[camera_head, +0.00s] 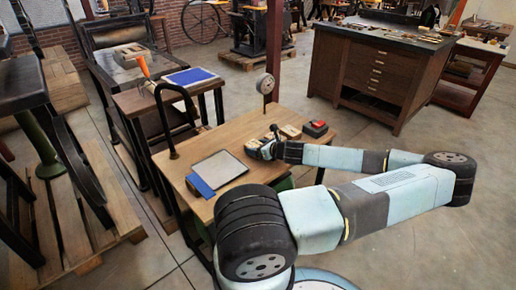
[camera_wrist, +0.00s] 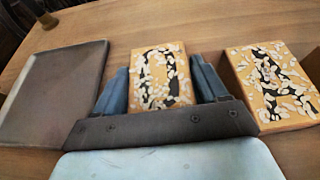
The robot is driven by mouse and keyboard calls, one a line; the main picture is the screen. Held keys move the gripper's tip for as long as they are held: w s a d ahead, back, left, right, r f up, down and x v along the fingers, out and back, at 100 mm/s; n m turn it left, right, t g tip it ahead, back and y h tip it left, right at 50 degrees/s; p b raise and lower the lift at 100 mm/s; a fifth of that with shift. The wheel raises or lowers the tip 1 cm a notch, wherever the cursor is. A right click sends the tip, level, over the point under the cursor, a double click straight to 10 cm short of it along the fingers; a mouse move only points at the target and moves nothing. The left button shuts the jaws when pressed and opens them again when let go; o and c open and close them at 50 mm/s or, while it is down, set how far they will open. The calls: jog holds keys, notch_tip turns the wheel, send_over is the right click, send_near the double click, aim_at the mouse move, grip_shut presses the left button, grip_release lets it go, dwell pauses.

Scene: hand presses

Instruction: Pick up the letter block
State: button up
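A tan letter block (camera_wrist: 160,78) with a dark letter mark and pale speckles lies on the wooden table between my fingers in the wrist view. My gripper (camera_wrist: 160,82) is open, one blue-grey finger on each side of this block. The fingers are very near its sides; I cannot tell if they touch. A second, similar block (camera_wrist: 272,85) lies to the right, outside the right finger. In the head view my gripper (camera_head: 262,148) is low over the table, and a tan block (camera_head: 291,131) shows just beyond it. The block between my fingers is largely hidden there.
A flat grey tray (camera_head: 218,168) lies left of my gripper on the table (camera_head: 170,166), with a blue item (camera_head: 200,186) at its edge. A red and black object (camera_head: 315,129) sits right of the blocks. A round dial (camera_head: 265,84) stands behind the table.

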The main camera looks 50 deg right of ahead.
jog(key=c, duration=0.6)
jog(key=shift+c, duration=0.2)
jog(key=shift+r, duration=0.15)
